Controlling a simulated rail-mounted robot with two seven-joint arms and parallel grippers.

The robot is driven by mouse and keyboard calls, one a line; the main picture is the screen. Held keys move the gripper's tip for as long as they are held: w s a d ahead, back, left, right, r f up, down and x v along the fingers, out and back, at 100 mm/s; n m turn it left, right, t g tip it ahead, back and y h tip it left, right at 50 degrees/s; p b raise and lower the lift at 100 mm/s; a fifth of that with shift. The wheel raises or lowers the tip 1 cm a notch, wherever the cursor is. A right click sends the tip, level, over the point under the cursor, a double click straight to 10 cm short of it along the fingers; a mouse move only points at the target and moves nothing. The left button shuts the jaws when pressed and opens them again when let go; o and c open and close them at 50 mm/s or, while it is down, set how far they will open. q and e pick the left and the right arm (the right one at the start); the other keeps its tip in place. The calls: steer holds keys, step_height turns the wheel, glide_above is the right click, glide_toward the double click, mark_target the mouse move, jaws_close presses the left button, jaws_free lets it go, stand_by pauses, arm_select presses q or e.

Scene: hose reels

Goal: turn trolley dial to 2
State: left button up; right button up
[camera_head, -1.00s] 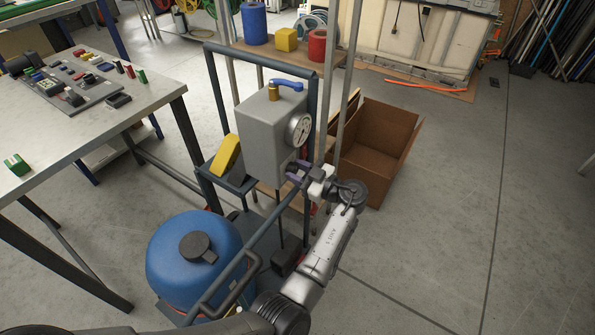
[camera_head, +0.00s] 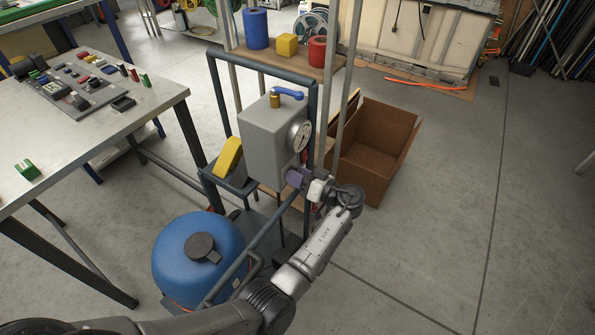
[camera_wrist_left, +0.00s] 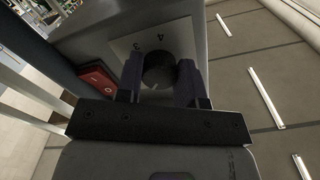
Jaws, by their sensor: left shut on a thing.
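The trolley carries a grey box (camera_head: 268,140) with a round gauge and a blue-handled valve. In the left wrist view, a black round dial (camera_wrist_left: 159,70) sits on a light plate marked 3 and 4; other marks are hidden. A small pale line shows on the dial's near side. My left gripper (camera_wrist_left: 160,82) is shut on the dial, with one finger at each side. In the head view my left gripper (camera_head: 293,177) is at the lower right of the grey box, and the dial is hidden there. My right gripper is not in view.
A red rocker switch (camera_wrist_left: 98,77) is close left of the gripper. A blue tank (camera_head: 197,262) stands low on the trolley. A yellow block (camera_head: 229,157) sits left of the box. An open cardboard box (camera_head: 373,150) stands behind. Clear floor lies to the right.

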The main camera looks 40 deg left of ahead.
arm_select(q)
steer(key=m+p, duration=0.3)
steer(key=m, duration=0.2)
steer(key=m+p, duration=0.4)
steer(key=m, duration=0.2)
steer(key=shift+s+r, duration=0.1)
steer(key=shift+r, duration=0.1)
steer(key=shift+p, duration=0.3)
steer(key=o, duration=0.9)
steer(key=shift+d, duration=0.1)
steer(key=shift+w+d+b, duration=0.25)
steer(key=shift+w+d, duration=0.05)
steer(key=shift+d, duration=1.95)
steer(key=shift+w+d+b, duration=0.25)
steer(key=shift+w+d, duration=0.1)
steer(key=shift+d, duration=1.95)
steer(key=shift+w+d+b, duration=0.25)
steer(key=shift+w+d, duration=0.05)
steer(key=shift+d, duration=1.95)
